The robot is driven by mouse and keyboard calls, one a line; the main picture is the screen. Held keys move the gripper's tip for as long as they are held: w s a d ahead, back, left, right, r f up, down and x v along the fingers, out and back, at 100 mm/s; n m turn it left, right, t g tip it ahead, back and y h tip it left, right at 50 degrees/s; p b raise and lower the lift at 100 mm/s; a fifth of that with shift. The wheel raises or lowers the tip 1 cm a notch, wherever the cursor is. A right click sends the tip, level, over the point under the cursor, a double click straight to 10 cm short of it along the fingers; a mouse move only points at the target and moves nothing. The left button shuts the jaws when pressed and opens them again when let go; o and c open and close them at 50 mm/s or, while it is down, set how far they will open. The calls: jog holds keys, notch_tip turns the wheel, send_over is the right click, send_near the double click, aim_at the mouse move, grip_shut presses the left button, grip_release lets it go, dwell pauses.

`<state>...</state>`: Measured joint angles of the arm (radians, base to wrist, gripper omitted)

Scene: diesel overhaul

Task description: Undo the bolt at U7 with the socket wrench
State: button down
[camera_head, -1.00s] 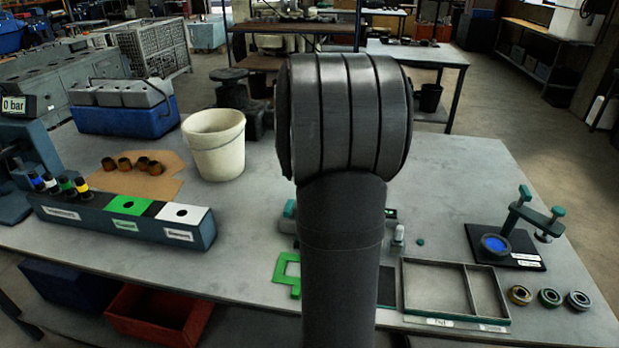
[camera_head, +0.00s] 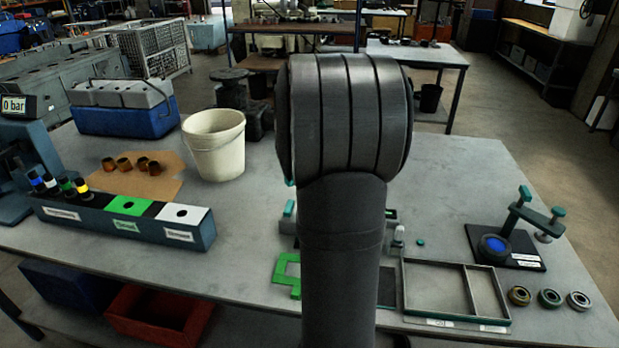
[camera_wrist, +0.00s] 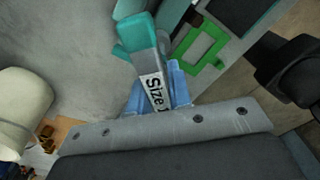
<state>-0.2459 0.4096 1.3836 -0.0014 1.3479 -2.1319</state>
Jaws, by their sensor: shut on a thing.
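My gripper (camera_wrist: 157,92) shows in the wrist view with blue fingers. It is shut on a teal tool with a grey face and a white label reading "Size 1", cut off after that. I take it to be the socket wrench (camera_wrist: 138,40). It points up the picture, away from the fingers, above the grey table. Its far end overlaps the area near a teal part, and I cannot tell whether they touch. In the head view my arm hides the gripper and most of the work spot behind it. I cannot make out the bolt or a U7 mark.
A green frame (camera_head: 283,276) lies left of my arm; it also shows in the wrist view (camera_wrist: 203,45). A divided tray (camera_head: 435,262) and several rings (camera_head: 550,298) are at right. A white bucket (camera_head: 214,150) and a socketed block (camera_head: 75,212) stand at left.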

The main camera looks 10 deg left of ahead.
jog(key=shift+r, duration=0.8)
jog(key=m, duration=1.6)
jog(key=shift+m, duration=0.3)
jog(key=m, duration=1.2)
jog(key=shift+m, duration=2.3)
